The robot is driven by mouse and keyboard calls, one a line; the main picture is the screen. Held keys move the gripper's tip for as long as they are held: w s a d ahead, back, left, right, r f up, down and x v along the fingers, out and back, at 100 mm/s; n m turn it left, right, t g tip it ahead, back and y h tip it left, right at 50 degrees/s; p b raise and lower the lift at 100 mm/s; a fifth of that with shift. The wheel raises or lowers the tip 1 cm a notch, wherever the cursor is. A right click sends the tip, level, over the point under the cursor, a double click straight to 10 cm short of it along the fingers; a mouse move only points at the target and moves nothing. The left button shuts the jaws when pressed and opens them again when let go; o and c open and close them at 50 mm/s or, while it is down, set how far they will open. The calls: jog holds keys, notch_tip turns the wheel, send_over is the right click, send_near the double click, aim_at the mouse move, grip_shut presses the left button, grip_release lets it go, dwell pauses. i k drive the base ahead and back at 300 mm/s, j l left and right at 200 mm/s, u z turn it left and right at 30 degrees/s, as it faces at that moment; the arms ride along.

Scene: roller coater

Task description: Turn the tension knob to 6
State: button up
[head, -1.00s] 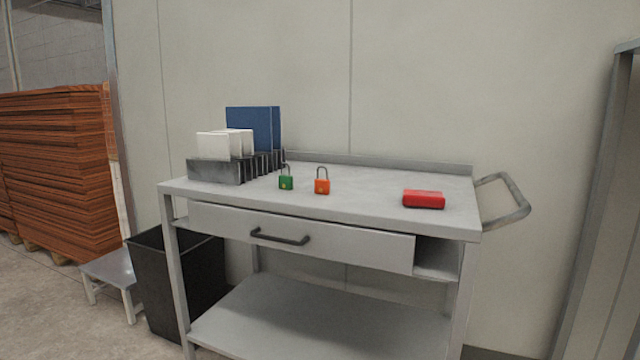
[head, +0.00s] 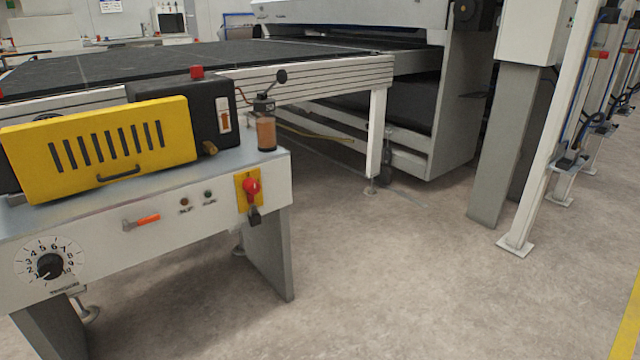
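The tension knob (head: 49,266) is a black round knob on a white numbered dial (head: 24,270), at the lower left of the head view. The dial sits on the front panel of a grey machine table. The 6 lies above the knob, slightly right of the top. The knob's pointer seems to aim to the lower left, near the low numbers, but it is too small to read surely. A small plate (head: 64,288) is below the dial. My gripper is not in view.
The same panel (head: 110,255) has an orange-handled lever (head: 141,222), two small buttons and a red switch on a yellow plate (head: 241,188). A yellow slotted guard (head: 100,148) stands above. A conveyor bed (head: 130,65) lies behind. Floor (head: 390,290) to the right is clear.

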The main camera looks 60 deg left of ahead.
aim_at(50, 265)
jog(key=u, duration=3.1)
